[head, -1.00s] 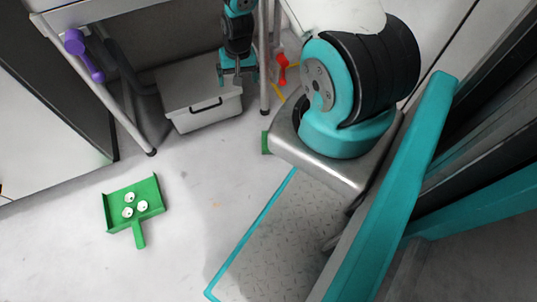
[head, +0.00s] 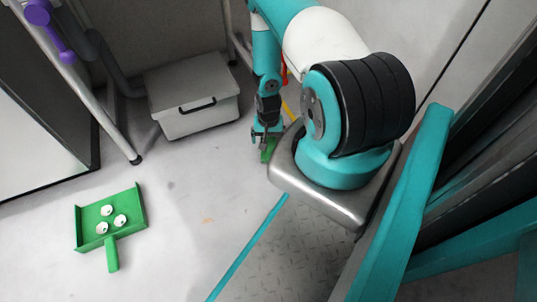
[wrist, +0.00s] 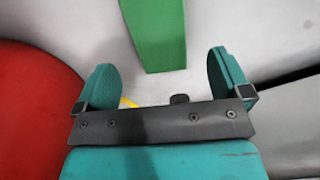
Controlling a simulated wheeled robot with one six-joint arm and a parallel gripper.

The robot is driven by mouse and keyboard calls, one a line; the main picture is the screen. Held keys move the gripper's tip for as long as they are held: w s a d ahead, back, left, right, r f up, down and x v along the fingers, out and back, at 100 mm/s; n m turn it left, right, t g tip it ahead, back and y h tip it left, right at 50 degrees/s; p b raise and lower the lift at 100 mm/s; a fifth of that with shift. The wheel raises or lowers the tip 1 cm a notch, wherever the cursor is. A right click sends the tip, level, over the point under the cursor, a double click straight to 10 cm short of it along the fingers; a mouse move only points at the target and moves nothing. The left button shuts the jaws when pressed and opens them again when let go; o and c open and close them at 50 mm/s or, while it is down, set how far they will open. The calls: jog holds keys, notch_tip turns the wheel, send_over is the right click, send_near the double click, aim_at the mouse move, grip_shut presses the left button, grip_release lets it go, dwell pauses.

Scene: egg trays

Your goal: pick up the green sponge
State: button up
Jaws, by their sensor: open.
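The green sponge (wrist: 155,32) shows in the wrist view as a green block at the top middle, on the pale floor. It lies ahead of my gripper (wrist: 164,80), whose two teal fingers are spread apart with nothing between them. The sponge's far end is cut off by the frame. In the head view my gripper (head: 266,133) points down close to the sponge (head: 268,150), beside my metal base. Part of the sponge is hidden there, and I cannot tell whether they touch.
A green dustpan (head: 134,206) with several white round pieces lies on the floor at left. A grey lidded box (head: 197,121) stands behind it. A red object (wrist: 35,110) fills the left of the wrist view. Open floor lies between dustpan and gripper.

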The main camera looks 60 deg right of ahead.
jog(key=shift+w+d+f+b, duration=0.15)
jog(key=shift+f+b, duration=1.05)
jog(key=shift+f, duration=0.35)
jog(key=shift+w+d+f+b, duration=0.1)
jog(key=shift+d+f+b, duration=0.05)
jog(key=shift+f+b, duration=1.25)
jog(key=shift+p, duration=0.3)
jog(key=c, duration=1.1)
jog(key=shift+r, duration=0.1)
notch_tip(320, 180, up, 20)
jog(key=p, duration=1.1)
